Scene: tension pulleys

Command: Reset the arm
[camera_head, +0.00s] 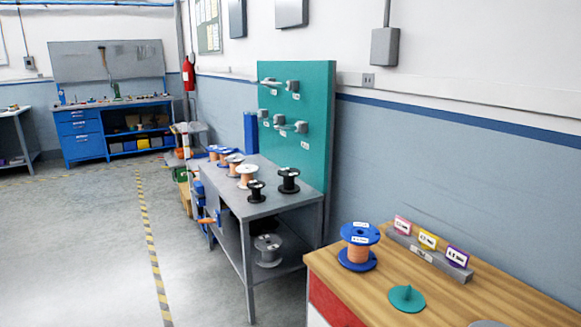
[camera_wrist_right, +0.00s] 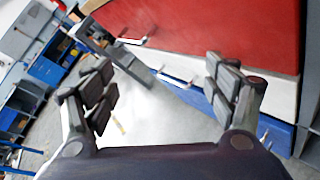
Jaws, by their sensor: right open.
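In the right wrist view my right gripper (camera_wrist_right: 160,92) is open, its two padded fingers wide apart with nothing between them. Beyond it are the floor and a red and blue drawer front (camera_wrist_right: 215,35). Neither gripper shows in the head view. There a blue-flanged spool of copper wire (camera_head: 359,247) stands upright on the wooden-topped bench (camera_head: 510,300). A green disc with a short peg (camera_head: 407,298) lies in front of it. A grey holder (camera_head: 425,254) with several coloured label cards stands at the bench's back.
A blue workbench (camera_head: 85,135) is far left. The floor (camera_head: 90,250) at left is open.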

